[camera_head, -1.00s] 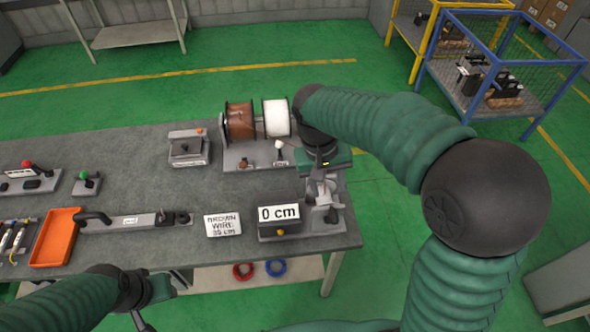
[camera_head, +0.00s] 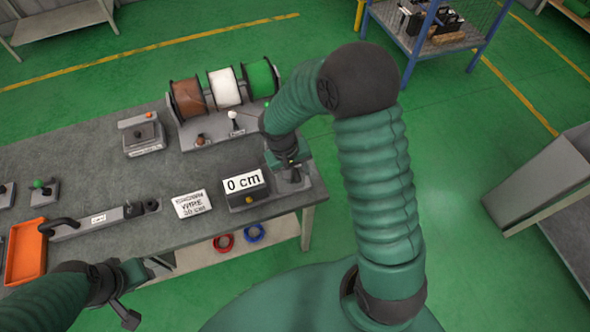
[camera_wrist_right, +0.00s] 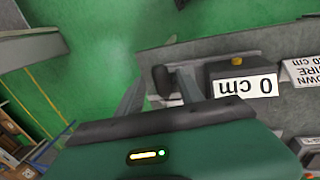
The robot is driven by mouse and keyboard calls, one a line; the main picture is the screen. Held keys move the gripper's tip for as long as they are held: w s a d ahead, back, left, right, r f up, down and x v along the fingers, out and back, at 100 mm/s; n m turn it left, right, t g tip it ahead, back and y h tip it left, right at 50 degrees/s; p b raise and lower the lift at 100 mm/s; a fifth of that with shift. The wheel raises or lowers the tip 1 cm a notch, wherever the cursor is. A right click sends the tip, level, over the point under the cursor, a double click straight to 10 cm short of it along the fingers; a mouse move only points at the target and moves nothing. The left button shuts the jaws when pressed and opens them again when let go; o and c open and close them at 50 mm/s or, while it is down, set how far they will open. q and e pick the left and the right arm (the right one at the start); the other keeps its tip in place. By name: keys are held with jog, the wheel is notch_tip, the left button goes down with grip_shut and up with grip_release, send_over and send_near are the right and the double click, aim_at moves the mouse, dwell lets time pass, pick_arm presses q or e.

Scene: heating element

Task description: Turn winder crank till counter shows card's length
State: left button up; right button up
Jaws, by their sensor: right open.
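The counter box (camera_head: 245,188) stands at the table's right end and reads "0 cm"; in the wrist view its display (camera_wrist_right: 245,87) is upside down. The white card (camera_head: 191,203) beside it appears to read "BROWN WIRE 30 cm". My right gripper (camera_head: 291,178) is just right of the counter, over the winder crank, which it largely hides in the head view. In the wrist view the crank's dark handle (camera_wrist_right: 161,78) shows between the open fingers of my right gripper (camera_wrist_right: 160,92). My left gripper (camera_head: 146,290) is open and empty near the table's front edge.
Brown (camera_head: 188,98), white (camera_head: 224,87) and green (camera_head: 260,78) spools stand on a rack at the back. An orange tray (camera_head: 25,250) lies at the left beside a long-handled tool (camera_head: 105,217). Red and blue coils lie on the lower shelf.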

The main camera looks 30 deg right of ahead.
jog(key=shift+s, duration=0.25)
jog(key=shift+w+a, duration=0.25)
jog(key=c, duration=0.5)
grip_shut()
jog(key=shift+d, duration=0.1)
dwell(0.3)
